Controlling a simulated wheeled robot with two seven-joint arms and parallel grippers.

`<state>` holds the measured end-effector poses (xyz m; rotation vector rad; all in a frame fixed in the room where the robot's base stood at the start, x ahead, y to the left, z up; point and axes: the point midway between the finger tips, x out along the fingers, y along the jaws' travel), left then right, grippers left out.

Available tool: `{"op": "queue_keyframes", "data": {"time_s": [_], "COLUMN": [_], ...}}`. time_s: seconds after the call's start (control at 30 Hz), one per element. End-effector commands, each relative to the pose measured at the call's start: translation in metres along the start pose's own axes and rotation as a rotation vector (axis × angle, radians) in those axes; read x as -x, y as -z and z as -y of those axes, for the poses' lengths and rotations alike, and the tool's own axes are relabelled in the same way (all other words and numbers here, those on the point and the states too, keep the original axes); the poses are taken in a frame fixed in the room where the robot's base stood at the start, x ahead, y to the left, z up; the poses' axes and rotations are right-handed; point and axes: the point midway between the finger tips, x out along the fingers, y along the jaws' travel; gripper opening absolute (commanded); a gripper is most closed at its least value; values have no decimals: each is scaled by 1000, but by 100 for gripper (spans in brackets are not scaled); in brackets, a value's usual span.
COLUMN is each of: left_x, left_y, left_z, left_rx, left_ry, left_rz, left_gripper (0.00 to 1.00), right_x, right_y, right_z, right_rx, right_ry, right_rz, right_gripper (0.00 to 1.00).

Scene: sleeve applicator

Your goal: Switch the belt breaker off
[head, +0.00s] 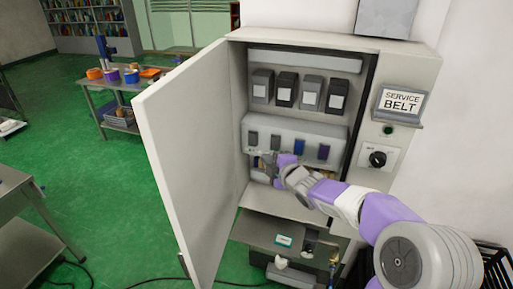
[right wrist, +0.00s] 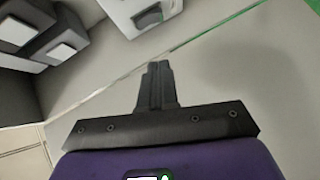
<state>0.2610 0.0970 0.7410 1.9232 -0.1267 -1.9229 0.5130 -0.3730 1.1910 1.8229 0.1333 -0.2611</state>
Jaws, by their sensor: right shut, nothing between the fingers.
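An open grey electrical cabinet (head: 228,150) holds a row of breaker levers on a light housing (head: 338,135). I cannot read which is the belt breaker. My right gripper (head: 263,163) is shut and empty, just below the left part of this row. In the right wrist view its closed fingers (right wrist: 157,72) point towards a light housing with a dark lever (right wrist: 148,17), apart from it in the picture. My left gripper is not in view.
Dark modules with white labels (head: 286,90) sit above the levers. The cabinet door (head: 190,150) stands open at left. A "SERVICE BELT" sign (head: 402,102) and a black rotary knob (head: 377,159) are on the right panel. A shelf (head: 260,232) lies below.

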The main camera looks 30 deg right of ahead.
Motion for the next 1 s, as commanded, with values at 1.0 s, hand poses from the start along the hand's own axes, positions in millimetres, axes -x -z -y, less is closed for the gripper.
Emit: {"op": "queue_keyframes", "data": {"time_s": [1.0], "left_x": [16], "left_y": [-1], "left_z": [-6], "left_rx": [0], "left_ry": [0], "left_rz": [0], "left_gripper": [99], "right_x": [-126], "right_y": [-28], "right_z": [1], "right_rx": [-2], "right_ry": [1], "right_rz": [0], "right_gripper": [0]}}
